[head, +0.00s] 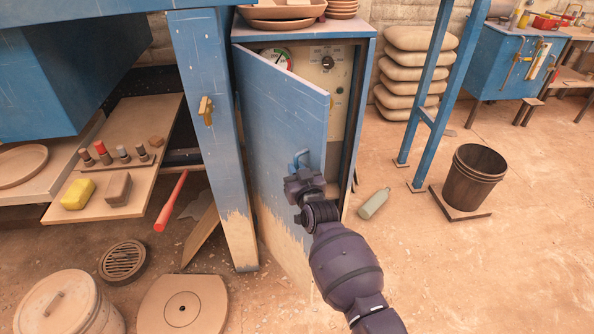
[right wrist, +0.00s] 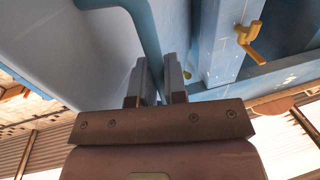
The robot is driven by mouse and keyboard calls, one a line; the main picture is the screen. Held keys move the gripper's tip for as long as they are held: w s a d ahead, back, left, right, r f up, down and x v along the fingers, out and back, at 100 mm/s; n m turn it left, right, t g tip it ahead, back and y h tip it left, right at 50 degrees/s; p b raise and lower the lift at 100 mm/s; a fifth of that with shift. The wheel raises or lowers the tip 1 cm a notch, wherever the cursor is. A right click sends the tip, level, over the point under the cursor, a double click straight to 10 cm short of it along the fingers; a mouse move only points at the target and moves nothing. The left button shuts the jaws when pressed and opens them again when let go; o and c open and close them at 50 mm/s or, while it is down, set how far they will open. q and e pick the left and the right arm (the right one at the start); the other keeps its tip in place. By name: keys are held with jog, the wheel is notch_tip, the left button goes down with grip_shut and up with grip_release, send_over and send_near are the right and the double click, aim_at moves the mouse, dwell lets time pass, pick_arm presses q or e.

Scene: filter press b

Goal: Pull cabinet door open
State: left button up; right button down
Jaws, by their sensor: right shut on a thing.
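The blue cabinet door (head: 284,130) stands partly open, swung out toward me on its left side, and a control panel (head: 325,85) with a dial shows in the gap behind it. The blue door handle (head: 300,158) is near the door's right edge. My right gripper (head: 303,176) is at the handle. In the right wrist view its fingers (right wrist: 160,85) are close together at the lower end of the blue handle bar (right wrist: 143,35), shut on it. The exact contact is partly hidden. My left gripper is in neither view.
A blue post (head: 217,140) with a yellow lever stands left of the door. A bottle (head: 374,203) lies on the floor right of the cabinet, and a dark bucket (head: 473,180) stands farther right. Round lids and a pail (head: 65,305) lie at lower left.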

jog(key=shift+r, duration=0.1)
jog(key=c, duration=1.2)
grip_release()
jog(key=shift+s, duration=0.1)
jog(key=p+v, duration=0.1)
jog(key=v, duration=0.9)
jog(key=shift+s+p, duration=0.3)
jog(key=shift+p, duration=0.1)
